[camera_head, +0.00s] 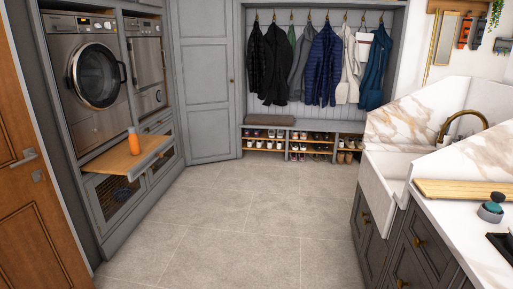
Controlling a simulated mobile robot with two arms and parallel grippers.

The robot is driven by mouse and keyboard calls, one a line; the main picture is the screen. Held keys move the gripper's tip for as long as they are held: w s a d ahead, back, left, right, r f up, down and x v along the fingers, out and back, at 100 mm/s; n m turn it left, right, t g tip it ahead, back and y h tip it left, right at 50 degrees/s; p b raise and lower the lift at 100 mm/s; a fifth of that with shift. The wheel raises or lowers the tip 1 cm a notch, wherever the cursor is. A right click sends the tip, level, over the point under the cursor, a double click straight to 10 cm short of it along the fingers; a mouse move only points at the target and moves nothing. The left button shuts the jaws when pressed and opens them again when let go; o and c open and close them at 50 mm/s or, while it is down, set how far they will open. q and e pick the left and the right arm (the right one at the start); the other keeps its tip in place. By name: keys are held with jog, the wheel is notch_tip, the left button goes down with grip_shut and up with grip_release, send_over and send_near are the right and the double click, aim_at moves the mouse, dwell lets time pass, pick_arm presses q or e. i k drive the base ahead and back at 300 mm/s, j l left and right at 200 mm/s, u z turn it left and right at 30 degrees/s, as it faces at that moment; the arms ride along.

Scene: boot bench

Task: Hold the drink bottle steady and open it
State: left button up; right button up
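The drink bottle (134,141) is small and orange with a paler orange top. It stands upright on a wooden pull-out shelf (112,159) below the left front-loading machine, on the left side of the view. At this size I cannot make out the lid in detail. Neither of my grippers shows in the head view, and nothing is touching the bottle.
The tiled floor (225,215) is clear between both sides. Machines (97,75) in grey cabinets stand at left, near a wooden door (30,190). A counter with a white sink (380,188) is at right. A boot bench (300,124) with coats and shoes is at the back.

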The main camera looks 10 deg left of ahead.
aim_at(133, 139)
jog(key=i+u, duration=0.15)
jog(key=i, duration=0.6)
jog(key=i+u, duration=0.1)
jog(key=i, duration=0.6)
jog(key=i+l+u, duration=0.15)
jog(key=i, duration=0.6)
jog(key=i+u, duration=0.4)
jog(key=i+l+u, duration=0.15)
jog(key=i+u, duration=0.3)
jog(key=i+l+u, duration=0.85)
jog(key=k+j, duration=0.05)
jog(key=j, duration=0.05)
